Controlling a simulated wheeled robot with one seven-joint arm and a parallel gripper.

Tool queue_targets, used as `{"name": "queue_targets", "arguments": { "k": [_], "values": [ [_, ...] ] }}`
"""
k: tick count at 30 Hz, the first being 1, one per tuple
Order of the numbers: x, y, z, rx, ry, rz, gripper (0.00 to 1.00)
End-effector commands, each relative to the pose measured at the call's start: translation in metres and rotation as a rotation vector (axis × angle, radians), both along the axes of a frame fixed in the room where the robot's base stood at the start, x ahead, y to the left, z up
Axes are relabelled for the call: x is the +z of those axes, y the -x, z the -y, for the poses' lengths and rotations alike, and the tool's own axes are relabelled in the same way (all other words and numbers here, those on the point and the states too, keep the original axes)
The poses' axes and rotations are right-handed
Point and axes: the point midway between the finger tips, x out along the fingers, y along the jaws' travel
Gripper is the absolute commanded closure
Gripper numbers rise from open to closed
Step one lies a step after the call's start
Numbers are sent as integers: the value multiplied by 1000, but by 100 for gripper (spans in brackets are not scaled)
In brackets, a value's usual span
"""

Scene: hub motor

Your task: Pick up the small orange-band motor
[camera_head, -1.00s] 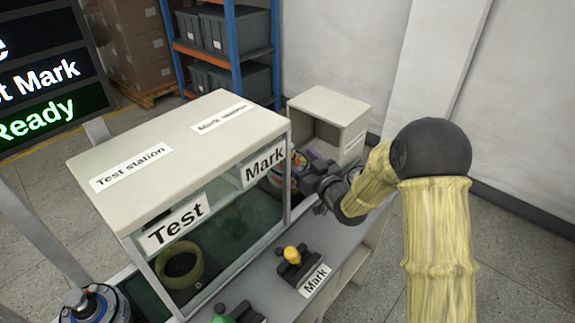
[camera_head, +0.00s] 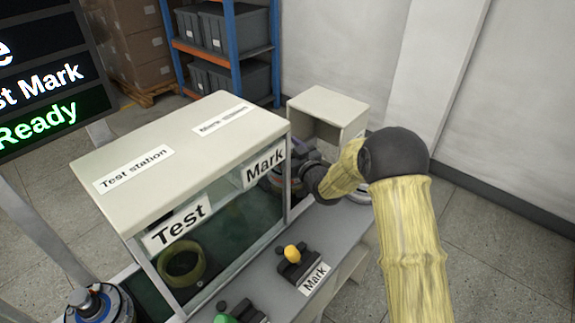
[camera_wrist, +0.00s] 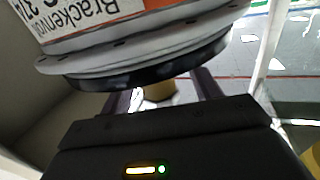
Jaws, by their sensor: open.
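In the wrist view a motor (camera_wrist: 140,45) fills the top. It has a white label with black print, an orange band and a dark lower rim. My gripper (camera_wrist: 160,90) is open there, its two dark fingers reaching under the rim on either side of a small yellowish shaft-like part (camera_wrist: 158,91). Whether the fingers touch it I cannot tell. In the head view my gripper is mostly hidden behind the Mark end of the test station and my wrist. A motor part (camera_head: 269,182) shows dimly beside the station post.
The test station (camera_head: 180,140) stands at left with a ring-shaped part (camera_head: 183,266) inside. An open beige box (camera_head: 330,107) stands behind my wrist. A yellow button (camera_head: 292,253) is on the bench front. Another round part (camera_head: 359,194) shows partly behind my arm.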

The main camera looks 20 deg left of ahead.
Motion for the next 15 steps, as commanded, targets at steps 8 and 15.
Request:
{"name": "queue_targets", "arguments": {
  "k": [8,15],
  "values": [
    [0,-9,-9,-1,1,1,37],
    [0,-10,-7,-4,1,1,37]
  ]
}}
